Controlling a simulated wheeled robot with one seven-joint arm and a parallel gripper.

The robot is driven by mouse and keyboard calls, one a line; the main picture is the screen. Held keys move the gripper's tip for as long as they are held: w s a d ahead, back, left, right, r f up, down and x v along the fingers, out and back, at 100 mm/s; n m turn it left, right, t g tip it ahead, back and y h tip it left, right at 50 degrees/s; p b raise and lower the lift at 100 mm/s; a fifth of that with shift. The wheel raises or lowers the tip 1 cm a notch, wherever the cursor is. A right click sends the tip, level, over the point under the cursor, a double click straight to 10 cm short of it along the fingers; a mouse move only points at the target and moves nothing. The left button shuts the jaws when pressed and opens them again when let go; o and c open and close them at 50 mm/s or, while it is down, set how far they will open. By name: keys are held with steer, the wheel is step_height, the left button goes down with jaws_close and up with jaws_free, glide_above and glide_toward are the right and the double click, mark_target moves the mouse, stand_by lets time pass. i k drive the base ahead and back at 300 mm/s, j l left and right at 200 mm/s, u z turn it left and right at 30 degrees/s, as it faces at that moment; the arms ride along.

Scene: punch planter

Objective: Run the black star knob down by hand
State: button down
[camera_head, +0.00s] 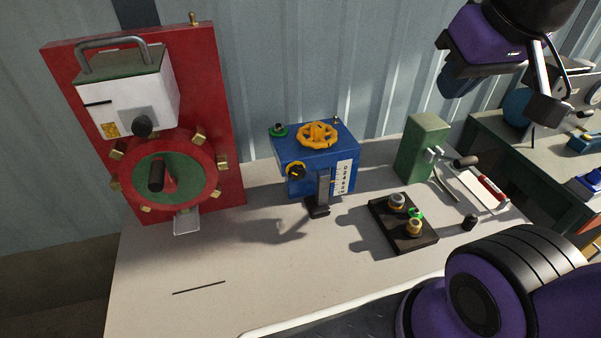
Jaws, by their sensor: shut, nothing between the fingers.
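A small dark lobed knob with a yellow edge (295,171) sits on the upper left front of the blue box (290,152). It looks most like the black star knob, but it is too small to be sure of its shape or how far down it sits. My gripper (547,106) hangs at the top right, well away from the blue box. Its fingers look shut and empty.
The blue box carries a yellow handwheel (318,134) and a green knob (278,130). A red panel machine (222,110) stands left. The front left bench is mostly clear.

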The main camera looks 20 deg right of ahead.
mark_target(297, 172)
steer(key=k+j+z, duration=0.1)
steer(key=z, duration=0.25)
steer(key=k+z, duration=0.45)
steer(key=z, duration=0.25)
